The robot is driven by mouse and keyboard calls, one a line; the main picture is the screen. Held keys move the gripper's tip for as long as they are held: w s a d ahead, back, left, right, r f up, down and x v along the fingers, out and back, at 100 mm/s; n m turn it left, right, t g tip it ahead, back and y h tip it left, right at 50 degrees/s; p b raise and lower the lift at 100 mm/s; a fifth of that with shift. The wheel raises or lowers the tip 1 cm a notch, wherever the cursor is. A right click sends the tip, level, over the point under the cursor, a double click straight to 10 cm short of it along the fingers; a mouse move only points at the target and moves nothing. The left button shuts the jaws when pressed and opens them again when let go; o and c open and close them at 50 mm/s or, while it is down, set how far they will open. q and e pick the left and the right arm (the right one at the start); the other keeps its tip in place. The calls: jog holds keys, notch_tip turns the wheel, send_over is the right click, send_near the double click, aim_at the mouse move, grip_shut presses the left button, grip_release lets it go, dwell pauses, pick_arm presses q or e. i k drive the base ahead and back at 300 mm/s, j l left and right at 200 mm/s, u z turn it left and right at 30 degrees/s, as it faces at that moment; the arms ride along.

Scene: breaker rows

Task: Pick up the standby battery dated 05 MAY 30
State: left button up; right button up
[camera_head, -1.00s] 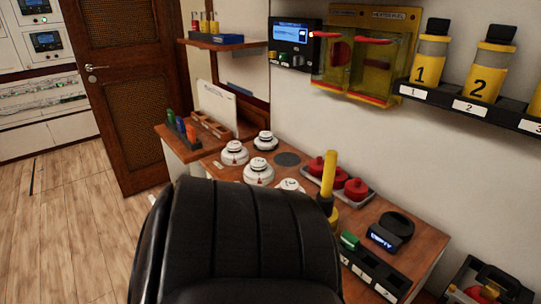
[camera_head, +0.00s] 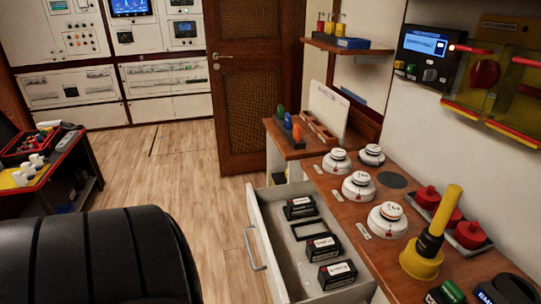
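An open drawer (camera_head: 262,239) below the wooden counter holds three black batteries with white labels. One battery (camera_head: 300,208) lies at the far end, one (camera_head: 323,247) in the middle, and one (camera_head: 337,274) nearest me. An empty dark rectangular outline (camera_head: 309,230) lies between the far and middle batteries. The date print on the labels is too small to read, so I cannot tell which is dated 05 MAY 30. Neither of my grippers is in view.
The counter (camera_head: 342,190) carries white round detectors (camera_head: 388,220), a yellow handled tool (camera_head: 432,237) and red domed items (camera_head: 468,235). A black chair back (camera_head: 100,258) fills the lower left. A red-black cart (camera_head: 45,170) stands at the left. Wooden floor (camera_head: 180,175) is clear between.

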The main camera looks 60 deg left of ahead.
aim_at(323, 248)
jog(key=u, duration=1.35)
jog(key=z, duration=0.5)
jog(key=i+j+z, duration=0.1)
jog(key=j+z, duration=0.15)
jog(key=z, duration=0.15)
jog(key=j+z, duration=0.25)
jog(key=z, duration=0.2)
jog(key=j+z, duration=0.6)
jog(key=z, duration=0.2)
